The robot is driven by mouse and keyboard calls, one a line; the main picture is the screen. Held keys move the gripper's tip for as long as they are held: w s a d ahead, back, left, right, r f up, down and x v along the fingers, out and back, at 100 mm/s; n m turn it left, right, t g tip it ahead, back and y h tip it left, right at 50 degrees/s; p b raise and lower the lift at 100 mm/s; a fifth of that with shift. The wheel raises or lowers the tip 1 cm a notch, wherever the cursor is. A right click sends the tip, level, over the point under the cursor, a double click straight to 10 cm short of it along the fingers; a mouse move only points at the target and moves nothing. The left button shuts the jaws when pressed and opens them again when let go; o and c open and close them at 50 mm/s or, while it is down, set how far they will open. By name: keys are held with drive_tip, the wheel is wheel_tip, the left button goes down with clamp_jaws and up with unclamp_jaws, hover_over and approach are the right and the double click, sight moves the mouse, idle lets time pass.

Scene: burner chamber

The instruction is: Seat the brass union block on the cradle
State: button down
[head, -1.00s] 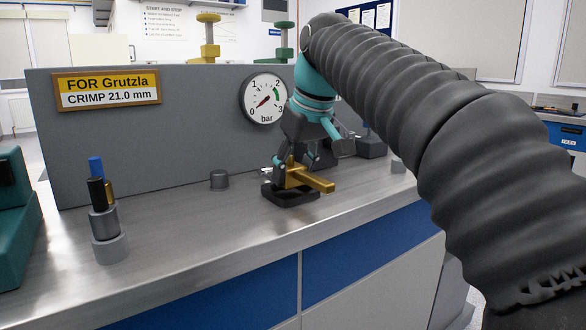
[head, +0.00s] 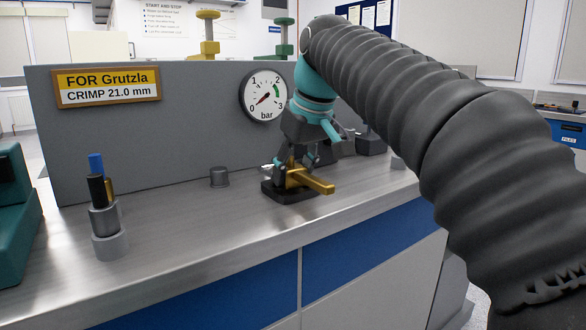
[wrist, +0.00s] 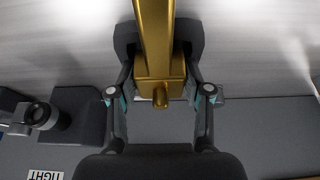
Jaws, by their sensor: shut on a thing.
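The brass union block (head: 310,179) is a gold block with a long bar pointing right and toward the front of the bench. My gripper (head: 289,178) is shut on it from above. In the wrist view the block (wrist: 160,68) sits between the two fingers of my gripper (wrist: 160,92), with a short brass stub toward the palm. The black cradle (head: 291,196) is on the bench directly under the block; its dark edge also shows in the wrist view (wrist: 190,30). The block is at or just above the cradle; I cannot tell whether it touches.
A grey panel (head: 150,150) with a dial gauge (head: 263,96) and a sign (head: 107,87) stands behind. A grey holder (head: 109,245) with coloured pens stands at the front left. Bare bench lies between.

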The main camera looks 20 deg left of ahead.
drive_tip(key=shift+f, duration=0.35)
drive_tip(key=shift+c, duration=2)
unclamp_jaws()
drive_tip(key=shift+r, duration=0.15)
